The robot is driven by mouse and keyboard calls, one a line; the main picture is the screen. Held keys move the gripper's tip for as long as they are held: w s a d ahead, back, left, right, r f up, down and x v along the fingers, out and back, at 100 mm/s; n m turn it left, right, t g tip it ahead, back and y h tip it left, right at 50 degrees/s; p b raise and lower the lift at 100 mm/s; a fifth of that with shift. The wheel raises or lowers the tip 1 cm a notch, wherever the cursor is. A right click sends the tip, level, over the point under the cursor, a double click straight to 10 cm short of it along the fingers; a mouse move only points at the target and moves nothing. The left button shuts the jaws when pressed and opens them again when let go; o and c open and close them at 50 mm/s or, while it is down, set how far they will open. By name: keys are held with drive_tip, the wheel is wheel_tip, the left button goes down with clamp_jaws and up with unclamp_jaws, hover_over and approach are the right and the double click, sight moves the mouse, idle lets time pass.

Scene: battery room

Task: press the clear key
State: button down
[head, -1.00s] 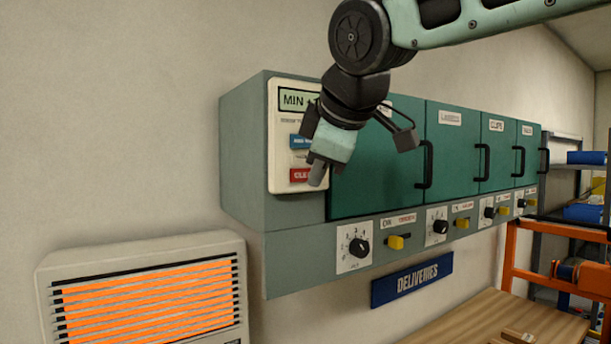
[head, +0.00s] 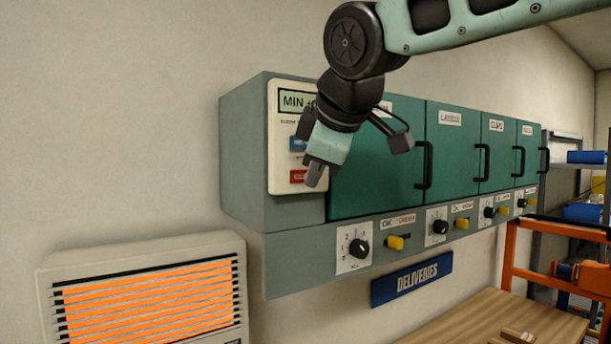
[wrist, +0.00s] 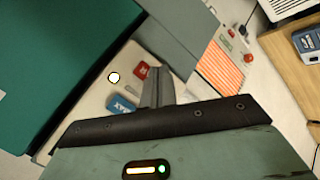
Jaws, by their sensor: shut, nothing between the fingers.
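The clear key is the red key (head: 298,176) low on a cream control panel (head: 283,152); its right part is hidden behind my gripper (head: 313,178). The red key also shows in the wrist view (wrist: 143,69), just left of the fingertips (wrist: 156,72). My gripper is shut and empty, pointing down toward the panel with its fingertips in front of the key's right side. I cannot tell whether they touch it. A blue key (head: 297,144) sits above the red one, partly covered. A display (head: 296,101) at the panel's top reads "MIN +", the rest hidden.
Green locker doors with black handles (head: 427,165) run to the right of the panel. Dials and yellow knobs (head: 395,242) line the strip below. A heater (head: 150,285) with glowing orange bars stands lower left, and a wooden table (head: 490,318) lower right.

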drive_tip(key=shift+w+a, duration=0.25)
drive_tip(key=shift+w, duration=0.05)
idle(0.6)
drive_tip(key=shift+s+d, duration=0.45)
drive_tip(key=shift+s, duration=0.2)
drive_tip(key=shift+s+b, duration=0.1)
drive_tip(key=shift+b, duration=0.2)
drive_tip(key=s+d+b, duration=0.1)
drive_tip(key=s, duration=0.1)
drive_tip(key=s+d+b, duration=0.1)
drive_tip(key=s, duration=0.1)
drive_tip(key=shift+d, duration=0.4)
drive_tip(key=shift+f, duration=0.1)
idle(0.5)
